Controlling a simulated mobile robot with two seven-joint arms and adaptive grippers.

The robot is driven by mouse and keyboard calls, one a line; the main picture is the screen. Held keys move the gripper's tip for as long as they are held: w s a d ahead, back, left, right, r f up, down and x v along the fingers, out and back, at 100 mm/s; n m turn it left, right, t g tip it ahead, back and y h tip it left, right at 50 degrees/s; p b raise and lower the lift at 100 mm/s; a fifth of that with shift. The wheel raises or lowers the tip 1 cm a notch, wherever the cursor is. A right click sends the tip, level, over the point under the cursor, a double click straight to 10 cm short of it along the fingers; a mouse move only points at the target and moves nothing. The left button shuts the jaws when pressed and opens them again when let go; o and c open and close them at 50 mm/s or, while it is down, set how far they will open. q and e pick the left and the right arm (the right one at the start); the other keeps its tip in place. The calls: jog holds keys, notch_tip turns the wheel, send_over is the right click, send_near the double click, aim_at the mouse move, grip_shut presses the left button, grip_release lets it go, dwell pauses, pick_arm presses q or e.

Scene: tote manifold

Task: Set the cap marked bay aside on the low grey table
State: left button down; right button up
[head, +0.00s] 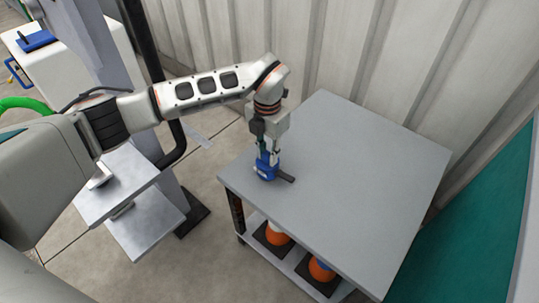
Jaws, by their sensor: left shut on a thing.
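My left gripper (268,154) points down over the near left part of the low grey table (350,165). It is shut on a blue cap (264,170), which is at or just above the table top; I cannot tell if it touches. A dark grey bar (286,178) sticks out to the right from the cap's base. The marking on the cap is too small to read. The gripper fingers hide the cap's upper part. My right gripper is not in view.
Orange round things (277,236) sit on the table's lower shelf. The rest of the table top is clear. A corrugated wall (350,50) stands behind it, and a teal panel (470,225) is at the right. A blue object (36,40) lies on a white unit at top left.

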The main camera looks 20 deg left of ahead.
pick_arm(q)
jog(key=shift+f, duration=0.65)
jog(key=shift+r, duration=0.25)
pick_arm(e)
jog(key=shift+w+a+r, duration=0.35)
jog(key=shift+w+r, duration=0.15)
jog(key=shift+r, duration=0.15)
pick_arm(q)
jog(key=shift+f, duration=0.1)
jog(key=c, duration=1.9)
grip_release()
jog(key=shift+o, duration=0.4)
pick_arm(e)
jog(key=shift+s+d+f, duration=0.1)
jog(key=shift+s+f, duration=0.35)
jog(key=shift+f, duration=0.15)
